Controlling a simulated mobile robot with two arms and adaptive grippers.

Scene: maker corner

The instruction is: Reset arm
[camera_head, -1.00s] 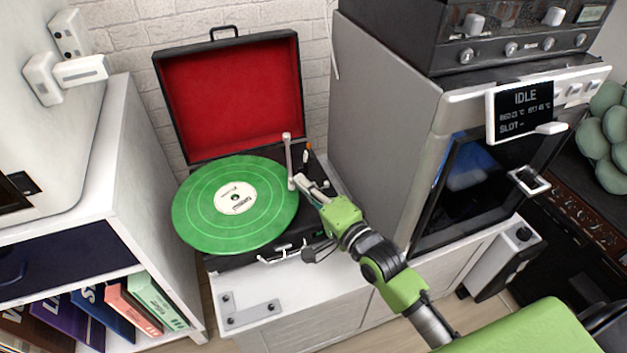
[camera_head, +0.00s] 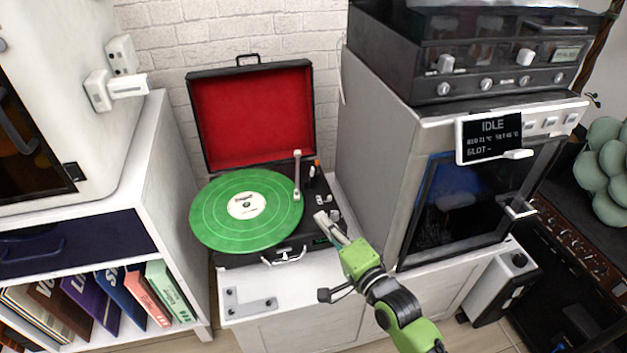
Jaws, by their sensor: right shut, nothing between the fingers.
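My right gripper (camera_head: 329,223) is shut and empty. It is at the front right of the record player (camera_head: 284,254), close to its right edge; I cannot tell if it touches the case. My green and grey right arm comes in from the bottom right. A green record (camera_head: 212,218) with a white label lies on the player. The white tonearm (camera_head: 297,176) stands at the record's right edge, apart from the gripper. The red-lined lid (camera_head: 253,116) is open against the wall. My left gripper is not in view.
A grey-sided machine (camera_head: 380,160) with an "IDLE" screen (camera_head: 491,137) stands right of the player. A white shelf with books (camera_head: 170,291) is at the left.

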